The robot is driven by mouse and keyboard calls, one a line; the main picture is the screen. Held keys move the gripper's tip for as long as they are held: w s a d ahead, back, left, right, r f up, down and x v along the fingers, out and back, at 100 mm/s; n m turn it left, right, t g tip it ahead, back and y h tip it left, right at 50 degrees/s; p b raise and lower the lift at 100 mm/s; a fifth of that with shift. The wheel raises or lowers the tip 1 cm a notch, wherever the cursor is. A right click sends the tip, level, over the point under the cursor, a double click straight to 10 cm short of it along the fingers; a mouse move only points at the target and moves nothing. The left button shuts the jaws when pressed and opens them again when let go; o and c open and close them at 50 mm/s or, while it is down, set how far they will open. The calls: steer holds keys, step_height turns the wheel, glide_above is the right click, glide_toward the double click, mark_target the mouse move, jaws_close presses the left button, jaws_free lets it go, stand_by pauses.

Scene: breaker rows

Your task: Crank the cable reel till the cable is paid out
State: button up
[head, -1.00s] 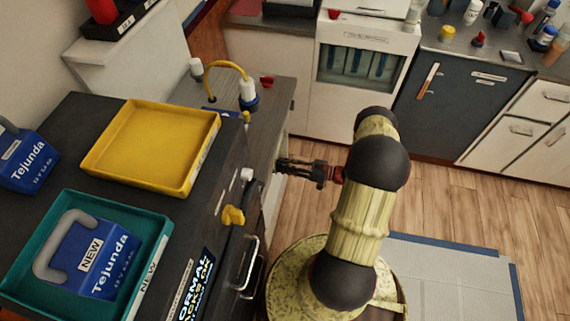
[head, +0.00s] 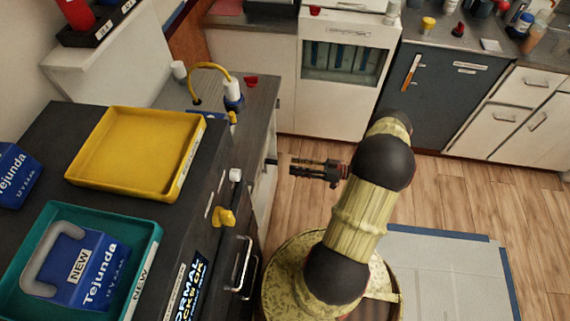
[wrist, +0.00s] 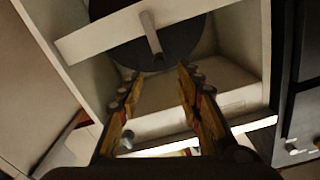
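In the wrist view a dark round disc (wrist: 120,45), which looks like the cable reel, sits inside a white open-fronted housing. A pale flat bar (wrist: 95,40) crosses in front of it, and a grey peg (wrist: 151,40) stands out from the bar like a crank handle. My gripper (wrist: 161,76) is open and empty, its fingers spread below the peg and apart from it. In the head view my gripper (head: 292,166) is beside the counter's right side, clear of its edge. The reel is hidden there. A yellow cable (head: 208,66) arches over the counter to a white and blue connector (head: 232,92).
The grey counter (head: 262,100) is left of my gripper. A dark cabinet with a yellow tray (head: 140,150), a teal tray (head: 148,235) and a yellow knob (head: 223,217) stands nearer. Wooden floor (head: 450,190) is open to the right.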

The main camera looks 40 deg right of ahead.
steer(key=shift+v, duration=1.2)
